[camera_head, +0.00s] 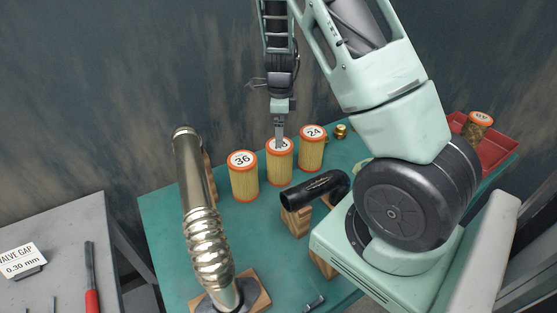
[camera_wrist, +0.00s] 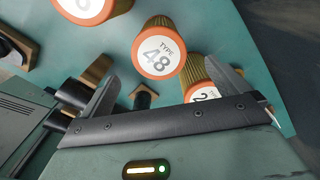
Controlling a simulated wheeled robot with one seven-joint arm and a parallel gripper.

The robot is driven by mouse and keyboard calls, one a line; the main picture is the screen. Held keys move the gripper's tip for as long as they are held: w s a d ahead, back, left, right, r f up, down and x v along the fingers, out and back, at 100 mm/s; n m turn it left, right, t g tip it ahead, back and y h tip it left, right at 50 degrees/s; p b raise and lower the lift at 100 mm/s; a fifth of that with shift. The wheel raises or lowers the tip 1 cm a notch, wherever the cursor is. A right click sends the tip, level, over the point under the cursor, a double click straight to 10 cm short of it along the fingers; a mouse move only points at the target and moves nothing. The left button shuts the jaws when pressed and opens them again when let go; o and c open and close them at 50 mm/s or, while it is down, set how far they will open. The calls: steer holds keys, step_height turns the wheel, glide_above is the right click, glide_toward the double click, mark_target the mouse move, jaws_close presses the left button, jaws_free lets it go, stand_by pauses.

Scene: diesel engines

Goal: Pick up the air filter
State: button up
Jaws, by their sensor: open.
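Three orange-rimmed pleated air filters stand upright in a row on the green bench. In the head view, the left one (camera_head: 243,180) reads 36 and the right one (camera_head: 312,152) reads 24. My gripper (camera_head: 279,142) points down at the middle filter (camera_head: 279,166), its fingers over the top and hiding part of the label. In the wrist view this filter (camera_wrist: 158,48) reads TYPE 48 and lies between my open fingers (camera_wrist: 162,70). The 24 filter (camera_wrist: 200,88) shows partly behind the right finger, and the 36 filter (camera_wrist: 88,8) is cut off at the top.
A similar canister (camera_head: 478,127) sits in a red tray (camera_head: 497,152) at the right. A black hose (camera_head: 314,189) on wooden blocks lies in front of the row. A tall metal pipe (camera_head: 198,205) stands left. A brass fitting (camera_head: 340,131) is behind the 24 filter.

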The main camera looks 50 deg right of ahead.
mark_target(280, 155)
step_height(280, 155, down, 6)
steer(key=shift+f+p, duration=0.1)
steer(key=shift+p, duration=0.5)
steer(key=shift+f+p, duration=1.25)
steer(key=shift+f, duration=1.4)
steer(key=c, duration=1.1)
